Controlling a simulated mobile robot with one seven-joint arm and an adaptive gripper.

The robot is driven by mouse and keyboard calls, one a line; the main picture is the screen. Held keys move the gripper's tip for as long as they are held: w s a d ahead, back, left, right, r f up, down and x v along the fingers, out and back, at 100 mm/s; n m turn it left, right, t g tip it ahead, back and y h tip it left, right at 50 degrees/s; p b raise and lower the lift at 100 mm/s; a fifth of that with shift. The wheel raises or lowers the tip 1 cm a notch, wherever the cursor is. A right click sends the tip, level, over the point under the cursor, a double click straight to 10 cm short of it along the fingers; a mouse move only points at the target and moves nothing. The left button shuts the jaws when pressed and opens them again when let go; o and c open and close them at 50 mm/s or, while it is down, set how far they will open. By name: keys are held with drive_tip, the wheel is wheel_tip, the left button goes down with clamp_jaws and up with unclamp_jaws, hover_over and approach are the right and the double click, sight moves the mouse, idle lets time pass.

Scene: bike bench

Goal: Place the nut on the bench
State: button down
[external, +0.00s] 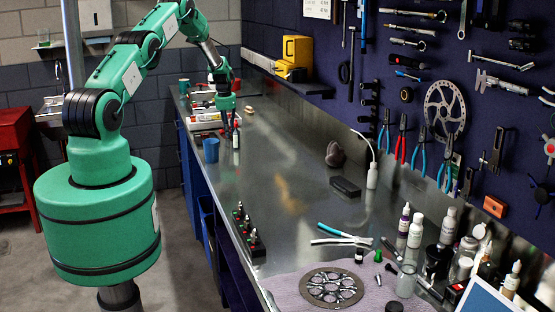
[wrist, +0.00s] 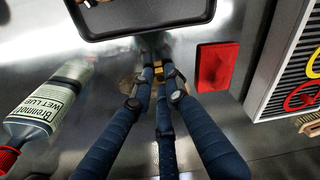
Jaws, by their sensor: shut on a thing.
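My gripper (wrist: 159,75) has dark blue fingers closed together in the wrist view. A small brass-yellow piece, which looks like the nut (wrist: 158,69), shows between the fingertips and is partly hidden by them. In the external view my gripper (external: 229,132) points down over the far part of the metal bench (external: 285,195); the nut is too small to make out there. The bare bench (wrist: 110,60) lies beneath the fingertips. I cannot tell how far above it the nut is.
A lube bottle (wrist: 42,112) with a red cap is left of the fingers. A red block (wrist: 216,67) is close on the right, and a dark tray (wrist: 148,30) lies ahead. A ridged case (wrist: 284,60) is further right. A blue cup (external: 210,151) stands near the bench edge.

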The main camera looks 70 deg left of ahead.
drive_tip(key=shift+f, duration=0.1)
drive_tip(key=c, duration=1.7)
unclamp_jaws()
drive_tip(key=shift+s+d+r+b, duration=0.1)
drive_tip(key=shift+s+r+b, duration=0.05)
drive_tip(key=shift+r, duration=1.85)
drive_tip(key=shift+s+d+r+b, duration=0.15)
drive_tip(key=shift+r+b, duration=0.05)
drive_tip(key=shift+r, duration=1.85)
drive_tip(key=shift+s+d+r+b, duration=0.1)
drive_tip(key=shift+s+r+b, duration=0.05)
drive_tip(key=shift+r, duration=1.85)
